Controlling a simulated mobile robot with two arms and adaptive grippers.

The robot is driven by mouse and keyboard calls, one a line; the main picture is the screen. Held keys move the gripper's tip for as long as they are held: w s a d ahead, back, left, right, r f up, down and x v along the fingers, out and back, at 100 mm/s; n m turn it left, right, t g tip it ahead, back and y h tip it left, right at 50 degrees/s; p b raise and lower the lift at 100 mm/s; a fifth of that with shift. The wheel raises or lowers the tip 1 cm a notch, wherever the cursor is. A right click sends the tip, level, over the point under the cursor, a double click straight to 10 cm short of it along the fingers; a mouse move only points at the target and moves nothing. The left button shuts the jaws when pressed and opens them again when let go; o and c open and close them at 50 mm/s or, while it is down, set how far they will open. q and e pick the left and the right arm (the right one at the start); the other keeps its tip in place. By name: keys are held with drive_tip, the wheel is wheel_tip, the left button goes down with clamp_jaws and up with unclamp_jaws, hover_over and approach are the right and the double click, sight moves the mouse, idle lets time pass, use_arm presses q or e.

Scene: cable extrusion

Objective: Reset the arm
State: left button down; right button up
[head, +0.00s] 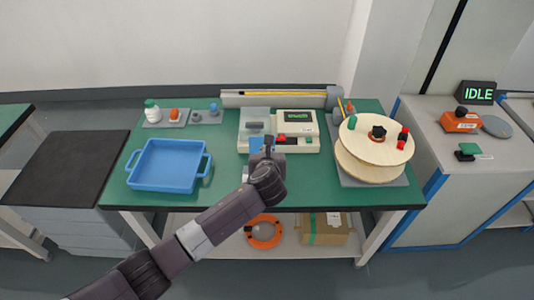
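My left arm reaches up from the bottom left in the head view. Its gripper (268,150) is over the front middle of the green table (225,190), just in front of a pale bench device (298,128) with a dark display and red and green buttons. A blue piece (256,142) shows right beside the gripper; I cannot tell whether they touch. The fingers are small and partly hidden by the wrist, so open or shut is unclear. My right gripper is not in view.
A blue tray (168,188) stands left of the arm. A large cream spool (376,137) stands at the table's right end. Small bottles and parts line the back left. An orange box (461,121) and an IDLE sign (478,94) are on the right cabinet.

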use_arm(q)
drive_tip(key=shift+v, duration=1.8)
